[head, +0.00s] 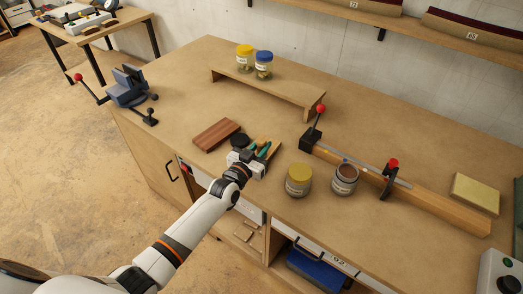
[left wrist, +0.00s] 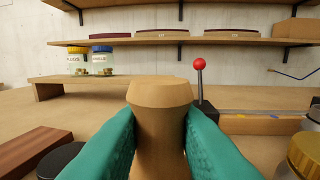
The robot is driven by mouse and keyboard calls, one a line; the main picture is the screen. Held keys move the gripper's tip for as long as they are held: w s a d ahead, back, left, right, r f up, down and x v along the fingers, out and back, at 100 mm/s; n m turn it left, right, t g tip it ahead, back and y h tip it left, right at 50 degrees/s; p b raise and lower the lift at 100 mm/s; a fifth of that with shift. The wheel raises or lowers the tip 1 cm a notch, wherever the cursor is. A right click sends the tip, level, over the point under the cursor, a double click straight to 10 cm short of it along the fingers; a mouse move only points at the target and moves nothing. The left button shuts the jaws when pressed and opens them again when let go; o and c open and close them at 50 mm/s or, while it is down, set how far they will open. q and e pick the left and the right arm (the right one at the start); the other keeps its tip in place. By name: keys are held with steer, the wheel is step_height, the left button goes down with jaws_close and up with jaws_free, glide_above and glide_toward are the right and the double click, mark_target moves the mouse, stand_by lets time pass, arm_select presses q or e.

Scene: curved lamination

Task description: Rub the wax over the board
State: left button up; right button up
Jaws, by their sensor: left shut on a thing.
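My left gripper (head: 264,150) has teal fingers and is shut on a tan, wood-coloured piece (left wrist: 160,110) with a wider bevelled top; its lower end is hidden. The reddish-brown board (head: 216,135) lies flat on the bench, left of the gripper and apart from it. In the left wrist view the board (left wrist: 35,150) is at the lower left. A dark round disc (head: 240,140) sits between board and gripper. A yellow-lidded jar (head: 299,180) and an open grey jar (head: 345,178) stand to the right; I cannot tell which thing is the wax. My right gripper is not in view.
A clamp rail (head: 360,165) with red-knobbed levers lies along a wooden beam at the right. A low shelf (head: 265,85) with two jars stands at the back. A blue vise (head: 128,88) is at the far left. The bench around the board's left side is clear.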

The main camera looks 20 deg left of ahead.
mark_target(262, 141)
arm_select(q)
step_height(262, 141, up, 3)
steer(key=shift+d+f+p, duration=0.1)
steer(key=shift+f+p, duration=0.05)
steer(key=shift+p, duration=0.6)
steer(key=shift+r, duration=0.2)
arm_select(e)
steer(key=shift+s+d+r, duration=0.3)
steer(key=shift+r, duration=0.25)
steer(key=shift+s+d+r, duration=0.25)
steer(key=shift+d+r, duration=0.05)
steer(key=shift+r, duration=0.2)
